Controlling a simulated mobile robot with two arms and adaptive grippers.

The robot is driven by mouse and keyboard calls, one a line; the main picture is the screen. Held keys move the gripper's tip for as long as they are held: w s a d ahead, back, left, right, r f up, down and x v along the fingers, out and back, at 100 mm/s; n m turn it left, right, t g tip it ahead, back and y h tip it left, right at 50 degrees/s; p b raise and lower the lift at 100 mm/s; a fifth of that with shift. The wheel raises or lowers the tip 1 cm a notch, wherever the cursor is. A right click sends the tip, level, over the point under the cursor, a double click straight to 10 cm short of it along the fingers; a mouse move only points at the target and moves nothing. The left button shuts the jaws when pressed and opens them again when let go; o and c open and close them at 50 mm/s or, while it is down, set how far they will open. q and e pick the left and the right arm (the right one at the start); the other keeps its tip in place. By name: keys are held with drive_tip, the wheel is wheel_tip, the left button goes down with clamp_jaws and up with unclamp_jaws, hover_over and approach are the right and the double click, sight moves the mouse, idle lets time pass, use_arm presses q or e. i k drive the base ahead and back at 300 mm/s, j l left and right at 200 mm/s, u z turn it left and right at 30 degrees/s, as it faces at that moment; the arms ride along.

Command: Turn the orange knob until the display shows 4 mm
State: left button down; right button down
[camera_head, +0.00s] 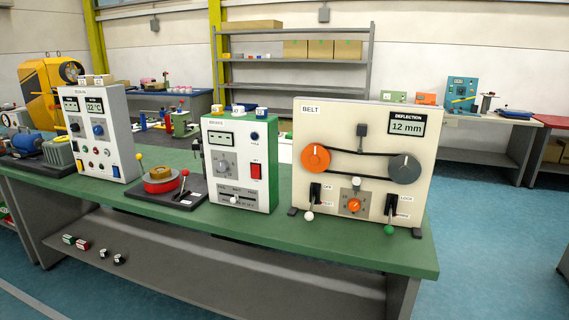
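The beige BELT panel (338,115) stands upright at the right end of the green-topped bench. Its DEFLECTION display (407,124) reads 12 mm. A small orange knob (354,205) sits low in the middle of the panel, between two levers. A larger orange pulley wheel (315,158) with a white mark is at the upper left, joined by a dark belt to a grey wheel (405,169). Neither of my grippers shows in the head view.
A lever with a white ball (309,216) is left of the knob, and one with a green ball (389,230) is right. The green-edged BRAKE box (238,165) stands to the left on the bench (290,236). Blue floor (490,230) is clear at right.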

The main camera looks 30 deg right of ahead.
sight(354, 204)
drive_tip(key=z, duration=1.35)
